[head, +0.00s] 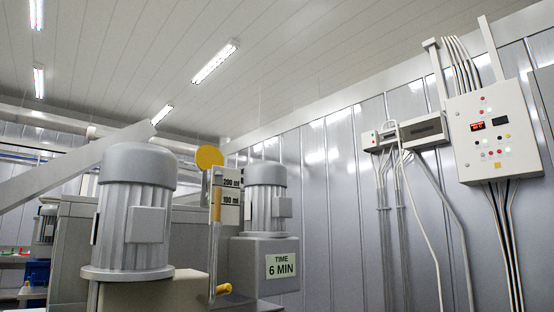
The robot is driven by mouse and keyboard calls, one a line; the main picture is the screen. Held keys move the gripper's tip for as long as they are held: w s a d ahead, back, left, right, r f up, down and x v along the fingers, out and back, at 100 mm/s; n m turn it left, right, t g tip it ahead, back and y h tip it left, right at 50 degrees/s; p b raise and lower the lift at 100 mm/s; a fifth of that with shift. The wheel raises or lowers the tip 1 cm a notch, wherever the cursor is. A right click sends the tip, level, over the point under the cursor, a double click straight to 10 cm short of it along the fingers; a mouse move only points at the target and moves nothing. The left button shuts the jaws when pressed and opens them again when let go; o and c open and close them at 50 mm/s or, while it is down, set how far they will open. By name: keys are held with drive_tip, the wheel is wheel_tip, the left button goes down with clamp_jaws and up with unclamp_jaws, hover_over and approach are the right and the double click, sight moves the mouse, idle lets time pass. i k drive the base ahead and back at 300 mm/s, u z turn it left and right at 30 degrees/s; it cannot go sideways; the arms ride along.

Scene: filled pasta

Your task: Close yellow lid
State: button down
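A yellow round disc (208,157), which looks like the yellow lid, stands on edge near the middle of the head view. It is at the top of a narrow upright measuring vessel (215,225) with a yellowish column inside. Labels marked 200 ml and 100 ml (230,189) sit beside it. The disc faces the camera and looks raised, not lying flat; its hinge is too small to make out. My gripper is not in view.
A large grey motor (136,210) stands left of the vessel and a smaller one (265,197) right of it. A sign reading TIME 6 MIN (281,265) is below. A yellow knob (224,289) sticks out low. A control box (494,130) hangs on the right wall.

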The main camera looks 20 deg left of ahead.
sight(207, 155)
drive_tip(key=z, duration=0.6)
drive_tip(key=k, duration=0.6)
drive_tip(key=u, duration=1.4)
